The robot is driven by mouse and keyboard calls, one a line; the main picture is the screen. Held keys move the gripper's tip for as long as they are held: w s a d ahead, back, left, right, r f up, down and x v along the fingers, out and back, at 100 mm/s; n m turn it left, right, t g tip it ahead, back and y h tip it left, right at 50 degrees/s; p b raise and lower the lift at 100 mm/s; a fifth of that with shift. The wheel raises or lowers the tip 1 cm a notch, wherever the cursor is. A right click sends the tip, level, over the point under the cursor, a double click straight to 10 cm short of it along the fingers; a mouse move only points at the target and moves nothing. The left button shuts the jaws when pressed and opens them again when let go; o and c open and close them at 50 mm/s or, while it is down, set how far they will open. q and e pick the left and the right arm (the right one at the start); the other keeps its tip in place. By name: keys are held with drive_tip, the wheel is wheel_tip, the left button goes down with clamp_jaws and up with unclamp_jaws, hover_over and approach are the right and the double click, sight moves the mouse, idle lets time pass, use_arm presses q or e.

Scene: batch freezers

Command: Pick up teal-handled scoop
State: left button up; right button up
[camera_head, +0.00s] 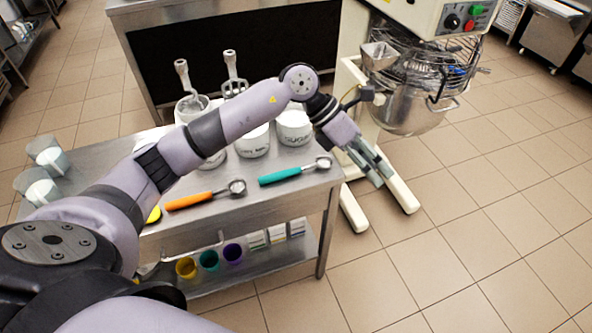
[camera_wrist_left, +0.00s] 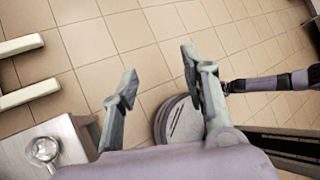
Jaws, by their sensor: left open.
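The teal-handled scoop (camera_head: 282,175) lies on the steel table near its right front corner, its handle to the left and its metal bowl to the right. My left gripper (camera_head: 382,178) is past the table's right edge, to the right of the scoop and apart from it. In the left wrist view the gripper (camera_wrist_left: 155,75) has its fingers spread, with only floor between them. A metal scoop bowl (camera_wrist_left: 44,150) shows at the lower left there; its handle is hidden. My right gripper is not identifiable in the head view.
An orange-handled scoop (camera_head: 205,195) lies left of the teal one. White canisters (camera_head: 293,127) stand behind them on the table (camera_head: 310,188). A mixer with a metal bowl (camera_head: 408,108) stands behind right. Coloured cups (camera_head: 208,260) sit on the lower shelf. Floor at right is clear.

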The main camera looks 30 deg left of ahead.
use_arm(q)
drive_tip(key=w+a+y, duration=0.2)
drive_tip(key=a+y, duration=0.4)
drive_tip(key=a, duration=0.7)
drive_tip(key=n+g+y+p, duration=0.1)
drive_tip(key=y+p, duration=0.1)
drive_tip(key=y, duration=0.2)
hover_over(284, 171)
drive_tip(key=f, duration=0.9)
drive_tip(key=shift+s+d+f, duration=0.15)
drive_tip(key=shift+d+f, duration=0.05)
drive_tip(key=shift+f, duration=0.1)
wheel_tip(284, 171, down, 5)
drive_tip(key=shift+a+r+p, duration=0.15)
drive_tip(key=shift+r+p, duration=0.05)
drive_tip(key=shift+p, duration=0.85)
drive_tip(key=shift+f, duration=0.55)
use_arm(e)
drive_tip(key=r, duration=0.4)
drive_tip(key=shift+d+r, duration=0.1)
drive_tip(key=shift+d, duration=0.2)
use_arm(q)
drive_tip(key=shift+c, duration=0.4)
clamp_jaws()
use_arm(e)
drive_tip(key=shift+d, duration=0.1)
